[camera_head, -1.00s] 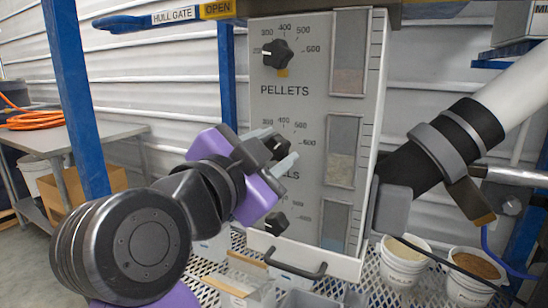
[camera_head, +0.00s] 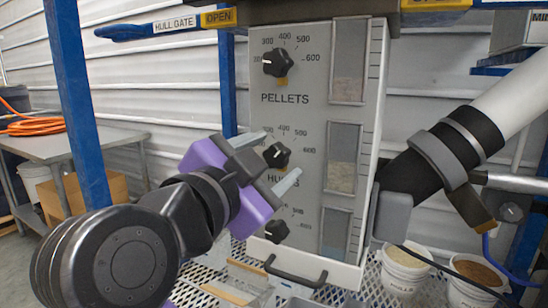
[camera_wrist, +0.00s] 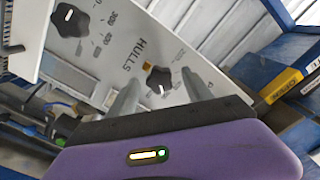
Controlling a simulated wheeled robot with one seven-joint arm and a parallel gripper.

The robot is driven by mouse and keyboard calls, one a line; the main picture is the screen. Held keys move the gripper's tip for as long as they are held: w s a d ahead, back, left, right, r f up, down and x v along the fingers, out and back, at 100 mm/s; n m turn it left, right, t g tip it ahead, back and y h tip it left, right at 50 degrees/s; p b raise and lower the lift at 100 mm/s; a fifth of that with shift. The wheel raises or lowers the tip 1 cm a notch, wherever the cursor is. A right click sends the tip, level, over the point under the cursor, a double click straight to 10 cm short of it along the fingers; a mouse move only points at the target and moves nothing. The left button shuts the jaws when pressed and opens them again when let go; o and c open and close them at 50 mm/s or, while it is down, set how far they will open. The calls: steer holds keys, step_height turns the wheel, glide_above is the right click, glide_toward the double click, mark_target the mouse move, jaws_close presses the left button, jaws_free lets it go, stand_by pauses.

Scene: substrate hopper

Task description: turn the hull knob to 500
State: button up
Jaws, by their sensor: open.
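The hulls knob (camera_head: 277,155) is the black middle knob on the grey hopper panel, with the partly covered HULLS label below it. It also shows in the wrist view (camera_wrist: 158,80), with a white pointer mark on its lower side there. I cannot tell its exact reading. My gripper (camera_head: 275,160) is open, its two grey fingers above and below the knob in the head view. In the wrist view the knob shows between the fingers, with visible gaps on both sides. Part of the dial's left side is hidden behind my gripper.
The pellets knob (camera_head: 278,61) is above, and another black knob (camera_head: 276,231) below, near the lower finger. A drawer handle (camera_head: 295,272) juts out at the panel's bottom. White buckets (camera_head: 405,270) stand at the lower right. A blue post (camera_head: 75,100) stands left.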

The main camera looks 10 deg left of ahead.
steer(key=v, duration=0.6)
steer(key=shift+s, duration=0.35)
steer(key=shift+a, duration=0.1)
